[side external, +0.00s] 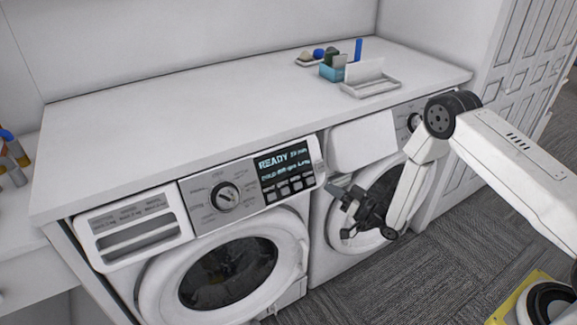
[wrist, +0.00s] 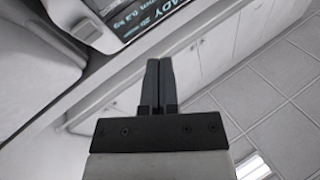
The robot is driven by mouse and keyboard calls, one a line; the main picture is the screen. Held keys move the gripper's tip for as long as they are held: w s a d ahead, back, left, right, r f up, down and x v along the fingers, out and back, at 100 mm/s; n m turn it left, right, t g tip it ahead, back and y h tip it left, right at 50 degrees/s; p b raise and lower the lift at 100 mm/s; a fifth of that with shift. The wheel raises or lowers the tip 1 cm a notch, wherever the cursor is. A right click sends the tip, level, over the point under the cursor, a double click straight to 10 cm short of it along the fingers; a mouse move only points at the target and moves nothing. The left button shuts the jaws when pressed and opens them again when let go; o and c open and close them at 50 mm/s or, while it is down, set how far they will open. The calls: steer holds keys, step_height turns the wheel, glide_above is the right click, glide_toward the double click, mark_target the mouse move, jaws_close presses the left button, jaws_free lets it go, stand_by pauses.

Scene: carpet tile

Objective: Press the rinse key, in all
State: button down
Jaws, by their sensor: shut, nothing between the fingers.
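The left washing machine (side external: 235,228) has a control panel with a round dial (side external: 226,196) and a dark display (side external: 286,171) with lit text that starts with READY. The display also shows in the wrist view (wrist: 124,15), cut off at the top left. Small keys sit around the display, but their labels are too small to read, so I cannot tell which is the rinse key. My gripper (side external: 336,186) is shut and empty, in front of the gap between the two machines, right of the display. In the wrist view its fingers (wrist: 159,64) are together, apart from the panel.
A second machine (side external: 360,145) stands to the right, partly behind my arm. Grey carpet (side external: 430,255) lies in front.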

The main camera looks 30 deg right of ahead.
steer(key=shift+w+f, duration=0.5)
steer(key=shift+w, duration=0.45)
steer(key=shift+w+f, duration=0.45)
steer(key=shift+w, duration=0.5)
steer(key=shift+w+f, duration=0.5)
steer(key=shift+w, duration=0.45)
steer(key=shift+w+f, duration=0.35)
steer(key=shift+w, duration=0.3)
stand_by(1.1)
steer(key=shift+s+r, duration=0.1)
stand_by(0.3)
steer(key=shift+s+r, duration=0.3)
steer(key=shift+s, duration=0.25)
steer(key=shift+s, duration=0.15)
steer(key=shift+s+r, duration=0.35)
steer(key=shift+s, duration=0.35)
steer(key=shift+s+r, duration=0.4)
steer(key=shift+s, duration=0.3)
steer(key=shift+s+r, duration=0.35)
steer(key=shift+s, duration=0.35)
